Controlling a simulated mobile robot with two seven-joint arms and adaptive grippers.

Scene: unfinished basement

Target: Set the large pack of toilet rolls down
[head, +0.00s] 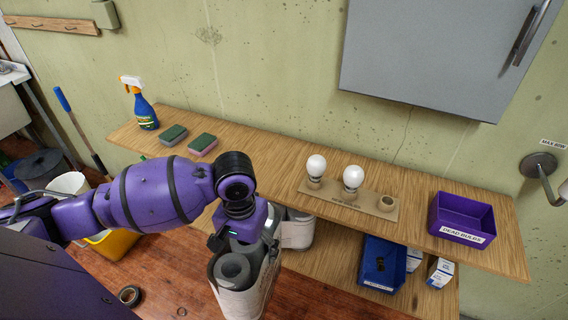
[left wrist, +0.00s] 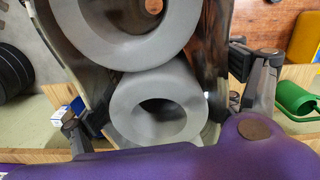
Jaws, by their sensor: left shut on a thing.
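The large pack of toilet rolls (head: 244,292) hangs from my left gripper (head: 238,230) in the head view, in front of the wooden shelves and above the floor. In the left wrist view, two grey roll ends of the pack (left wrist: 118,107) show between the fingers of my left gripper (left wrist: 172,108), which is shut on the pack. The pack's underside is hidden, so I cannot tell whether it touches anything. My right gripper is in neither view.
The upper shelf (head: 255,178) carries sponges, a spray bottle (head: 145,110), two bulbs and a purple bin (head: 462,219). The lower shelf (head: 333,262) holds a pale pack (head: 298,231), a blue bin (head: 382,264) and small boxes. A tape roll (head: 129,295) lies on the floor.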

